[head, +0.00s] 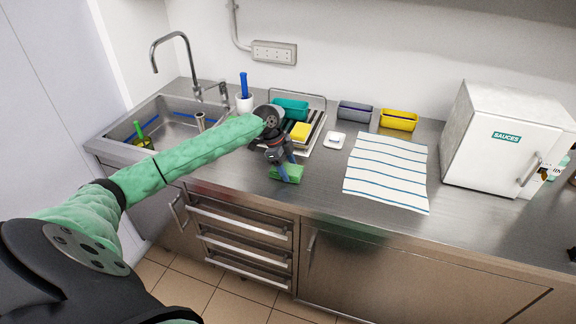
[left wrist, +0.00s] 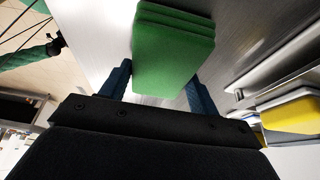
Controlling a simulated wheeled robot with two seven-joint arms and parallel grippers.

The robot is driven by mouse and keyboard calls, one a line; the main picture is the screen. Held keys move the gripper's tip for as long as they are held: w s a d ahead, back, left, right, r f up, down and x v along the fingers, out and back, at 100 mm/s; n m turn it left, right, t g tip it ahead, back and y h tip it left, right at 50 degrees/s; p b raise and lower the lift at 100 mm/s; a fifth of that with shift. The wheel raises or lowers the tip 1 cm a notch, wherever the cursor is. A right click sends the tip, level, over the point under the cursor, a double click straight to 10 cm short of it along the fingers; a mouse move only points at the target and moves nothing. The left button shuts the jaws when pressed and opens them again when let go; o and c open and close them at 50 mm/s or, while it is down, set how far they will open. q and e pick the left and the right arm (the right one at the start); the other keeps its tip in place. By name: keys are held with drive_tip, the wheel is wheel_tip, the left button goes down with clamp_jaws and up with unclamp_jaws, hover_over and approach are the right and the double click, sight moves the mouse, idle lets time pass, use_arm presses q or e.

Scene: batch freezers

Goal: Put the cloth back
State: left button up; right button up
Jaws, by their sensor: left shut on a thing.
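A green folded cloth (head: 285,174) is at the front part of the steel counter, left of the striped towel. My left gripper (head: 287,166) comes down over it and is shut on it, with blue fingers on either side. In the left wrist view the green cloth (left wrist: 172,52) shows as a stack of layers between the two fingers (left wrist: 160,88). I cannot tell whether the cloth touches the counter. My right gripper is not in view.
Behind the gripper, a drying rack (head: 318,133) holds a yellow block (head: 300,132) and a teal tub (head: 291,108). A sink (head: 170,123) is left. A striped towel (head: 388,170) lies flat; a white sauces fridge (head: 505,140) stands right. Grey (head: 355,111) and yellow (head: 399,120) bins stand behind.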

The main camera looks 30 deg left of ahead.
use_arm(q)
drive_tip(key=shift+f, duration=0.15)
drive_tip(key=o, duration=0.9)
drive_tip(key=shift+o, duration=0.2)
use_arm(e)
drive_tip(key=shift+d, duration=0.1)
use_arm(q)
drive_tip(key=shift+a+r, duration=0.2)
drive_tip(key=shift+r, duration=0.25)
drive_tip(key=b+v, duration=0.3)
drive_tip(key=v, duration=0.8)
drive_tip(key=shift+b, duration=0.35)
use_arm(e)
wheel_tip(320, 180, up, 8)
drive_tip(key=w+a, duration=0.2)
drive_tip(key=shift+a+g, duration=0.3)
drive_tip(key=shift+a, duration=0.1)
use_arm(q)
drive_tip(key=shift+s+r, duration=0.1)
